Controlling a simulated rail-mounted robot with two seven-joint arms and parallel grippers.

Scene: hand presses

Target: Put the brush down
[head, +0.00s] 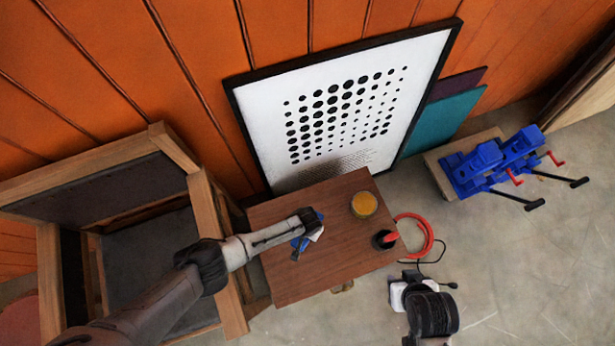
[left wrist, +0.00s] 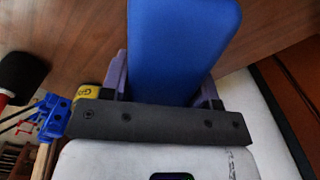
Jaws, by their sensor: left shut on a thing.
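My left gripper (head: 312,222) reaches in from the left over a small brown wooden table (head: 285,285). It is shut on the brush (head: 300,246), whose blue part shows below and beside the fingertips. In the left wrist view the blue brush (left wrist: 185,45) stands out between the two purple-grey fingers of the gripper (left wrist: 165,80), above or against the wooden tabletop (left wrist: 80,40). I cannot tell whether the brush touches the table.
The table's front-middle is clear.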

